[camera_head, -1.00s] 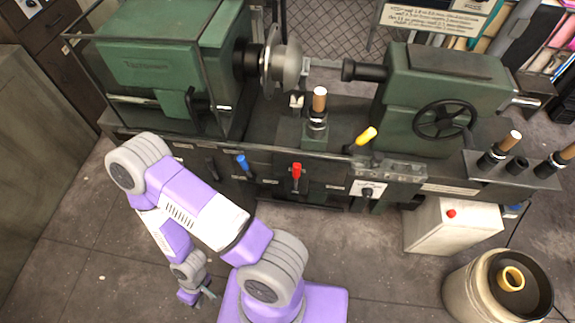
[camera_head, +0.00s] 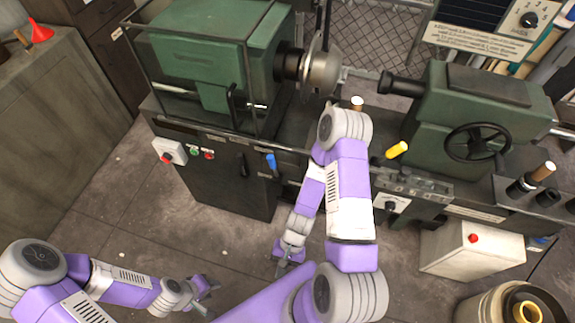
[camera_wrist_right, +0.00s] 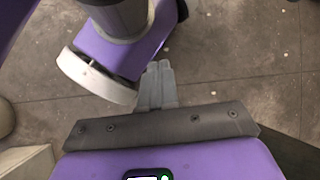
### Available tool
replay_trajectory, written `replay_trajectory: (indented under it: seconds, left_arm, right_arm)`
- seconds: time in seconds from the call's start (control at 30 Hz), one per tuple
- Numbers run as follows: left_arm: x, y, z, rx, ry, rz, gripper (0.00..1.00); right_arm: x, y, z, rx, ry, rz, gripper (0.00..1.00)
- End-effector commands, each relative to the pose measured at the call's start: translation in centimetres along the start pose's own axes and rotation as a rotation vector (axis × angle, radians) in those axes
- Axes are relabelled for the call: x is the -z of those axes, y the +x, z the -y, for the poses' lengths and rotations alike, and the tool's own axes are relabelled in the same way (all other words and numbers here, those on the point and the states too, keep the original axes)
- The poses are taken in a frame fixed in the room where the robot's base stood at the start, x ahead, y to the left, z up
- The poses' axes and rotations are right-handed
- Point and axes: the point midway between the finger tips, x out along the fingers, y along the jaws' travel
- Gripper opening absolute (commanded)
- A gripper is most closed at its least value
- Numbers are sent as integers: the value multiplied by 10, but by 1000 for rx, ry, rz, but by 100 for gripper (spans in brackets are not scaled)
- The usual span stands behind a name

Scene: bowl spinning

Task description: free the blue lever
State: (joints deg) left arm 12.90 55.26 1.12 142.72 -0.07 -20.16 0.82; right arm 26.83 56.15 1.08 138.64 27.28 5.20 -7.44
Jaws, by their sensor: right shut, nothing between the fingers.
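The blue lever (camera_head: 271,163) is on the dark front panel of the green lathe, left of my right arm in the head view. Its blue handle shows, with a dark stem below. My right gripper (camera_head: 284,269) hangs low over the floor, below and apart from the lever. In the right wrist view its grey fingers (camera_wrist_right: 157,86) are together with nothing between them. My left gripper (camera_head: 207,286) is at the lower left over the floor, far from the lever. Its fingers are too small to judge.
The green lathe (camera_head: 214,50) stands behind. A yellow lever (camera_head: 397,150) is right of my right arm. A switch box with a red button (camera_head: 168,151) is at the panel's left end. A white box (camera_head: 473,250) and a bin (camera_head: 500,303) stand at right. Floor (camera_head: 150,205) is open between cabinet and lathe.

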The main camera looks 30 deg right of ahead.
Motion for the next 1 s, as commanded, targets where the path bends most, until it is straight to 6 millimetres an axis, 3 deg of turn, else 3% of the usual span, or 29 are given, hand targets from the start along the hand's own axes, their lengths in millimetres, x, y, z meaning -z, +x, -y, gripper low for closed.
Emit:
replay_trajectory:
  seconds: [0.13,0.23,0.3,0.4,0.5,0.6,0.7,0.8,1.0]
  left_arm:
    - [0,-13,-5,0,0,0,40]
    - [-1,-20,-7,0,0,0,40]
    - [-1,-24,-9,0,0,0,40]
    - [-1,-30,-11,0,0,0,40]
    - [-1,-34,-13,0,1,0,40]
    - [-2,-36,-14,0,0,0,40]
    - [-2,-38,-14,0,0,0,40]
    - [-2,-38,-14,0,0,0,40]
    - [-1,-34,-13,0,0,0,40]
  right_arm:
    - [-22,-26,16,245,400,259,0]
    - [-11,-57,41,502,631,387,0]
    - [11,-86,55,715,775,439,0]
    - [55,-132,56,1031,941,448,0]
    - [98,-174,38,1312,1054,396,0]
    - [128,-206,14,1519,1121,321,0]
    - [144,-224,-6,1645,1155,260,0]
    - [153,-232,-13,1699,1167,229,0]
    - [169,-233,7,1706,1165,228,0]
